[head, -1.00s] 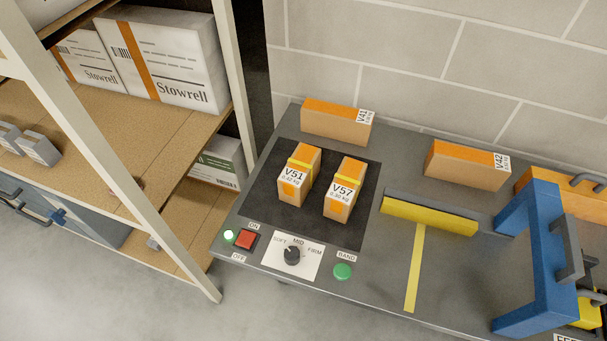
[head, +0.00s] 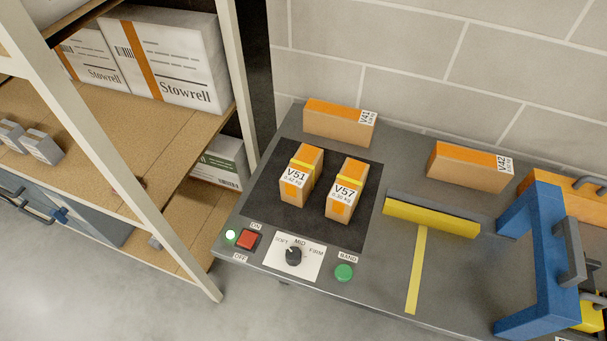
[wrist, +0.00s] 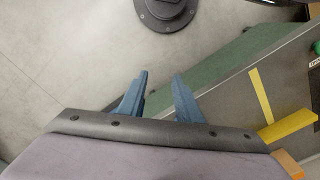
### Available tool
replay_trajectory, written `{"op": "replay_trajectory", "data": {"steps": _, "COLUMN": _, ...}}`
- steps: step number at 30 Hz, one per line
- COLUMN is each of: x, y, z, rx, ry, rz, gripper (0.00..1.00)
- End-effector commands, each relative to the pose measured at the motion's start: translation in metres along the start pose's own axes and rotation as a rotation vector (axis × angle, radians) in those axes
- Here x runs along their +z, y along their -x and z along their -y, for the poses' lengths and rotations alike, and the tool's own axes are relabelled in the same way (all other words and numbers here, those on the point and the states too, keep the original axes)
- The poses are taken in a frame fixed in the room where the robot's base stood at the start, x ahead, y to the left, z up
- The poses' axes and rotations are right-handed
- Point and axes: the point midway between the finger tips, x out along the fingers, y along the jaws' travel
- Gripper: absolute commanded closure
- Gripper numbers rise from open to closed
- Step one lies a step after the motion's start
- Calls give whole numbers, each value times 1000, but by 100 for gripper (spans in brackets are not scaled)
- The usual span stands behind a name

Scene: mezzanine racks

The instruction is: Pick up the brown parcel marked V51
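The brown parcel marked V51 (head: 298,178) stands on the black mat (head: 350,232) on the grey bench, with a yellow band across its top and an orange patch near its label. The similar parcel marked V57 (head: 346,192) stands just to its right, a small gap apart. My gripper (wrist: 160,85) shows in the wrist view with its two blue fingers apart and nothing between them. It is over the floor by the bench edge, away from both parcels. In the head view the gripper cannot be made out.
Parcels V41 (head: 338,122) and V42 (head: 468,167) lie at the back of the bench near the wall. A yellow bar (head: 432,218) and a blue arch (head: 530,260) stand to the right. A rack with Stowrell boxes (head: 172,58) is on the left.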

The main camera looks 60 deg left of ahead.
Motion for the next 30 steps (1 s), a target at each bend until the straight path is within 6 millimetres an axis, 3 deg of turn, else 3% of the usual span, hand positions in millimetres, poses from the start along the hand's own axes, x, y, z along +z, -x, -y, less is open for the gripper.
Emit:
{"op": "replay_trajectory", "data": {"steps": 1, "x": 0, "y": 0, "z": 0, "rx": 0, "ry": 0, "rz": 0, "gripper": 69}}
{"op": "replay_trajectory", "data": {"steps": 6, "x": 0, "y": 0, "z": 0, "rx": 0, "ry": 0, "rz": 0, "gripper": 28}}
{"op": "replay_trajectory", "data": {"steps": 7, "x": 0, "y": 0, "z": 0, "rx": 0, "ry": 0, "rz": 0, "gripper": 25}}
{"op": "replay_trajectory", "data": {"steps": 17, "x": -1, "y": 0, "z": 0, "rx": 7, "ry": 18, "rz": 2, "gripper": 25}}
{"op": "replay_trajectory", "data": {"steps": 22, "x": -11, "y": 0, "z": -2, "rx": 81, "ry": 176, "rz": 18, "gripper": 25}}
{"op": "replay_trajectory", "data": {"steps": 26, "x": -33, "y": 6, "z": -4, "rx": 220, "ry": 424, "rz": 34, "gripper": 25}}
{"op": "replay_trajectory", "data": {"steps": 30, "x": -80, "y": 26, "z": 1, "rx": 458, "ry": 752, "rz": 25, "gripper": 25}}
